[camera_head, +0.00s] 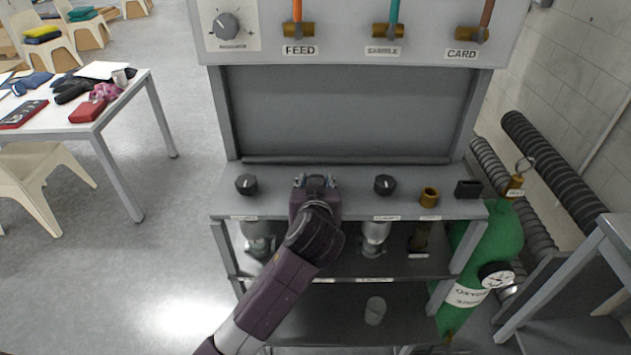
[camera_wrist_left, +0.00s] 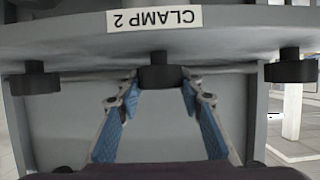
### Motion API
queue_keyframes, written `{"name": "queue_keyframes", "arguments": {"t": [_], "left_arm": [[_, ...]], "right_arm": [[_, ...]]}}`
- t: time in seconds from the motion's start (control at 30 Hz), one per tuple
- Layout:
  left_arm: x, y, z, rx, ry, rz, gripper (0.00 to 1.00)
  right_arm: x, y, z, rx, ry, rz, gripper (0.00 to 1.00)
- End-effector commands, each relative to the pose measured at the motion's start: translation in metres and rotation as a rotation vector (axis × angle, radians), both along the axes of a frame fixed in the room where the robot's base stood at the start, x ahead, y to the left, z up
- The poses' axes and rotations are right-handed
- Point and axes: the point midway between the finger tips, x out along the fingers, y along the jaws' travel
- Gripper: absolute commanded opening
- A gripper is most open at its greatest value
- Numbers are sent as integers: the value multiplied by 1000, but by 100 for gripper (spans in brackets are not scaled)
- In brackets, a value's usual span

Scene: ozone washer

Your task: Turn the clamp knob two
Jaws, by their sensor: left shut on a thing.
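The clamp knob two is the dark round knob (camera_wrist_left: 158,72) below the upside-down "CLAMP 2" label (camera_wrist_left: 154,18) in the left wrist view. My left gripper (camera_wrist_left: 160,84) has its two blue-padded fingers on either side of this knob, shut on it at the tips. In the head view my left gripper (camera_head: 315,182) is over the middle of the grey panel ledge, between two other dark knobs. It hides the middle knob and its label there. My right gripper is in neither view.
Similar dark knobs stand to the left (camera_head: 246,185) and right (camera_head: 385,184). A brass fitting (camera_head: 429,196) and a black block (camera_head: 468,188) lie further right. Below are shelves with glass vessels; a green oxygen cylinder (camera_head: 494,243) stands at right.

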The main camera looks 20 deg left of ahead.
Motion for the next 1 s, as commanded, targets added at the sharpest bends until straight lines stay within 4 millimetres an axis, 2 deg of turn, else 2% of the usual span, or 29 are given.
{"name": "queue_keyframes", "arguments": {"t": [0.5, 0.53, 0.67, 1.0], "left_arm": [[1, 1, 1, 1, -2, 19, 10], [1, 1, 1, 1, -2, 19, 36], [0, 1, 0, 1, -2, 19, 51], [-2, -1, 1, 1, -1, 18, 53]], "right_arm": [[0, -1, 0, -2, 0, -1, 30], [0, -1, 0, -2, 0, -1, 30], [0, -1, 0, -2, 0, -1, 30], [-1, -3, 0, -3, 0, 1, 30]]}}
